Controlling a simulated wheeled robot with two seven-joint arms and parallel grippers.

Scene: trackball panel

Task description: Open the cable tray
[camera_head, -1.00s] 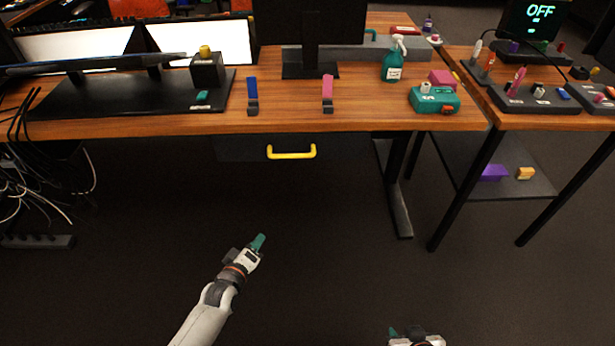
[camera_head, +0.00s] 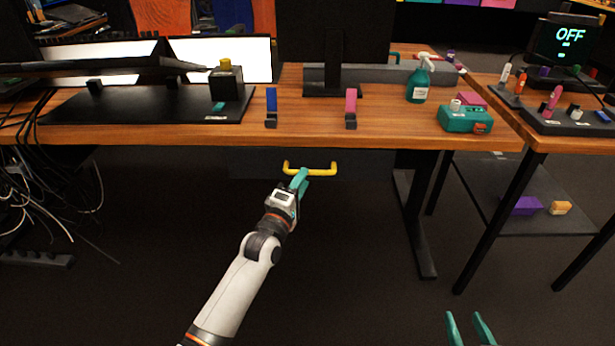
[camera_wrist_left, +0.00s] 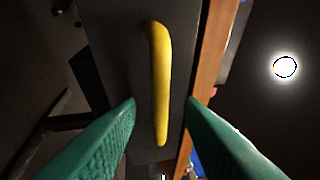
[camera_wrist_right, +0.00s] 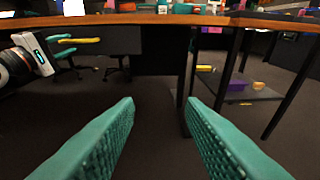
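The cable tray (camera_head: 258,164) is a dark panel under the front edge of the desk, with a yellow handle (camera_head: 322,170) on its front. It looks shut. My left gripper (camera_head: 301,180) is at the left part of the handle in the head view. In the left wrist view the yellow handle (camera_wrist_left: 160,85) lies between the two open green fingers, and I see no contact. The handle also shows in the right wrist view (camera_wrist_right: 80,40). My right gripper (camera_head: 468,328) is open and empty, low at the right, away from the tray.
The wooden desk (camera_head: 220,132) is above the tray, with a blue clip (camera_head: 271,105), a pink clip (camera_head: 350,105), a teal box (camera_head: 465,119) and a spray bottle (camera_head: 419,82). A side table with a shelf (camera_head: 480,205) stands at right.

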